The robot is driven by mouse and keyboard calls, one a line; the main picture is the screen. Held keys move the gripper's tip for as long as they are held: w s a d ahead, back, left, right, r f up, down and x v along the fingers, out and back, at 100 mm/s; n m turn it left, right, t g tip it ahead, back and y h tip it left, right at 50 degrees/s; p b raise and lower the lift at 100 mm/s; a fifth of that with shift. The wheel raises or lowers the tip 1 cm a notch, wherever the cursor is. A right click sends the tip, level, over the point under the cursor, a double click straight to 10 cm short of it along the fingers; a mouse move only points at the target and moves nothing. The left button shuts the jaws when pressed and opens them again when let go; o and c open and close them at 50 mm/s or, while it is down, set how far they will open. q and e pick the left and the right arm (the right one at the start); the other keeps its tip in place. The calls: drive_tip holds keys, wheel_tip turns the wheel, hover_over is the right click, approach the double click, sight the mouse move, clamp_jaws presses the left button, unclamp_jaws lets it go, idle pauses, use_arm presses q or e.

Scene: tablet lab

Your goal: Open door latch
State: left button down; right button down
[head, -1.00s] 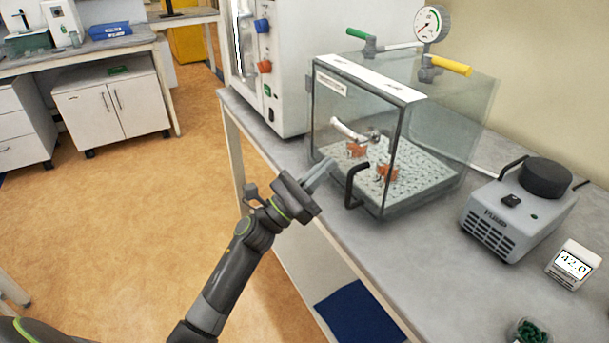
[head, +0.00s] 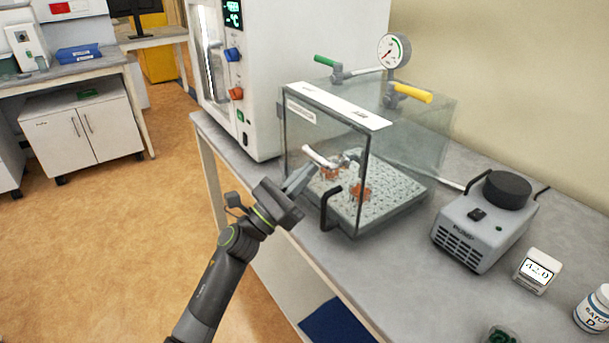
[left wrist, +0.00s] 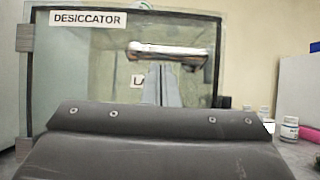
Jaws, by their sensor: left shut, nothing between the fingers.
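The clear desiccator box (head: 300,137) stands on the grey bench with its front door closed. The door latch, a pale metal lever (head: 318,157), is on the door's outside; in the left wrist view the latch (left wrist: 172,50) lies about level across the door. My left gripper (head: 305,177) is shut and empty, just in front of and below the latch. In the left wrist view its fingertips (left wrist: 162,75) are just under the lever; I cannot tell if they touch it. A black door handle (head: 329,210) is to the right of the gripper. My right gripper is not in view.
A pump (head: 485,225), a small display reading 42.0 (head: 537,271) and a white bottle (head: 594,308) stand on the bench to the right. A white oven (head: 270,85) is behind left of the box. A gauge (head: 393,50) and yellow valve (head: 413,92) sit on top.

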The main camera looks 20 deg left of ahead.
use_arm(q)
drive_tip(key=shift+w+a+m+g+h+b, duration=0.1)
drive_tip(key=shift+m+g+h+b, duration=0.2)
drive_tip(key=shift+m+h+b, duration=0.25)
drive_tip(key=shift+r, duration=0.1)
